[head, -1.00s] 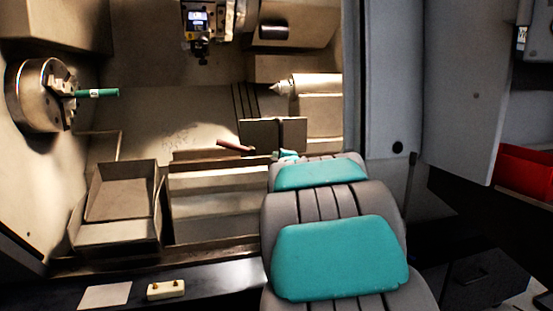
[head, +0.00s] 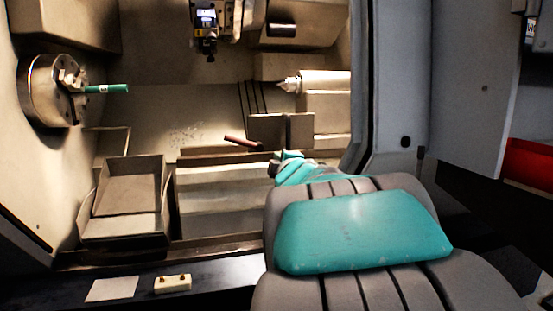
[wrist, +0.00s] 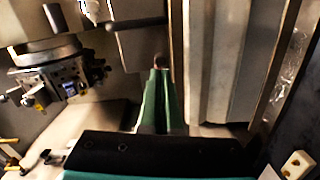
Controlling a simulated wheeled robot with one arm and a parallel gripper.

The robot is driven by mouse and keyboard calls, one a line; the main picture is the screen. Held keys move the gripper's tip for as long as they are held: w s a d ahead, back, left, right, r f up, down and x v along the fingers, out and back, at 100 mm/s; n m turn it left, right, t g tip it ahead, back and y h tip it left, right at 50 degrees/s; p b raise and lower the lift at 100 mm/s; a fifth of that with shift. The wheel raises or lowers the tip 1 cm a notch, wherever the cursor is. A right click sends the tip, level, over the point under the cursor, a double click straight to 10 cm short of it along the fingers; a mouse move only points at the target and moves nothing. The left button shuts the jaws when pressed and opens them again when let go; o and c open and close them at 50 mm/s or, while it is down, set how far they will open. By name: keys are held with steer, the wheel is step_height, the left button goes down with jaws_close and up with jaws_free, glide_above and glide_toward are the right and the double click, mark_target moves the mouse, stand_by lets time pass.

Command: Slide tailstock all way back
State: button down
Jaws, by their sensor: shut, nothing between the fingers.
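The tailstock (head: 325,103) is a pale block with a cylindrical quill and a pointed centre, at the right of the machine interior in the head view. A grey plate (head: 268,129) stands in front of and below it. A dark reddish rod (head: 242,142) projects left from near the plate's lower part. My gripper (wrist: 158,78) shows in the wrist view as two green fingers, shut together and empty. A small reddish end shows by the fingertips; I cannot tell whether they touch it. In the head view my arm hides the fingers.
The chuck (head: 55,90) at left holds a green bar (head: 108,89). The tool turret (head: 206,20) hangs at the top. An open metal bin (head: 160,205) stands at lower left. A cream block (head: 173,284) lies on the front sill. The door (head: 400,90) borders the opening at right.

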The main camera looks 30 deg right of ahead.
mark_target(246, 141)
steer(key=shift+w+a+r+n+t+y+p, duration=0.2)
steer(key=shift+w+r+n+y+p, duration=0.7)
steer(key=shift+w, duration=1.9)
steer(key=shift+w+d+r+n+t+y+p, duration=0.15)
steer(key=shift+w+r+n+t+y, duration=0.35)
steer(key=shift+w+n+y, duration=1.55)
steer(key=shift+w+a+r+n+t+y+p, duration=0.1)
steer(key=shift+w+r+n+t+y+p, duration=0.4)
steer(key=shift+w, duration=3)
steer(key=shift+r+g, duration=0.2)
steer(key=shift+g, duration=0.1)
